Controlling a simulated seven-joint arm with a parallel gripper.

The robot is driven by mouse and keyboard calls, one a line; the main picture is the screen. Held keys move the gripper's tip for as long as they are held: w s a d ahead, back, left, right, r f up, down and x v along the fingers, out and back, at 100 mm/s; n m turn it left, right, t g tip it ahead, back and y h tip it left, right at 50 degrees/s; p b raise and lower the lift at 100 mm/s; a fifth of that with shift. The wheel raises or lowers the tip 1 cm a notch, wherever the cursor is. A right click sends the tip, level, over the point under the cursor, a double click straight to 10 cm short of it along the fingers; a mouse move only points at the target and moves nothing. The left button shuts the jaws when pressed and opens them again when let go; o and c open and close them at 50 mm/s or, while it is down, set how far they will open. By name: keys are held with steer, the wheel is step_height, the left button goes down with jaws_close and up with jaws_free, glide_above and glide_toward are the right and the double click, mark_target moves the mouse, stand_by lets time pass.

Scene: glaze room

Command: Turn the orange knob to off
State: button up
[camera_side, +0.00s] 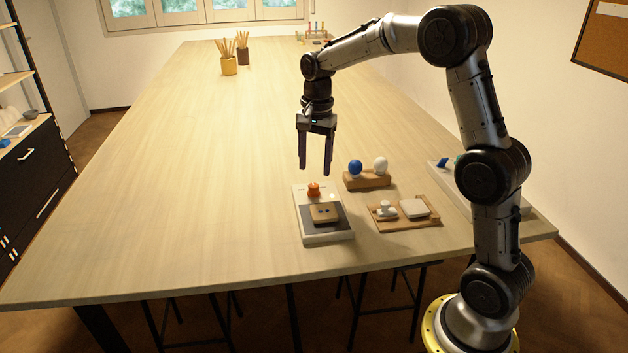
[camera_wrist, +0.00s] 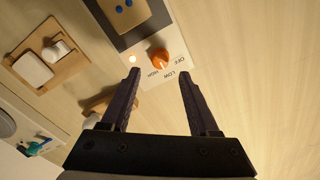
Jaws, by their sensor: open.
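The orange knob (camera_side: 313,190) stands on the far end of a white box (camera_side: 326,239) with a dark plate. In the wrist view, the knob (camera_wrist: 159,58) is ringed by the labels OFF, LOW and HIGH. I cannot tell for sure which label it points to. A small round light (camera_wrist: 132,59) beside the knob looks lit. My gripper (camera_side: 315,170) is open and empty, pointing down above the knob and apart from it. In the wrist view, the knob shows just beyond the gap between my fingertips (camera_wrist: 160,75).
A wooden block (camera_side: 325,213) lies on the dark plate. To the right are a wooden stand (camera_side: 367,181) with a blue and a white ball, and a wooden tray (camera_side: 398,223) with white pieces. The table left of the box is clear. Pencil cups (camera_side: 229,66) stand far back.

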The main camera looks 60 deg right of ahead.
mark_target(314, 185)
steer(key=shift+w+f, duration=0.1)
steer(key=shift+f, duration=2.55)
jaws_close()
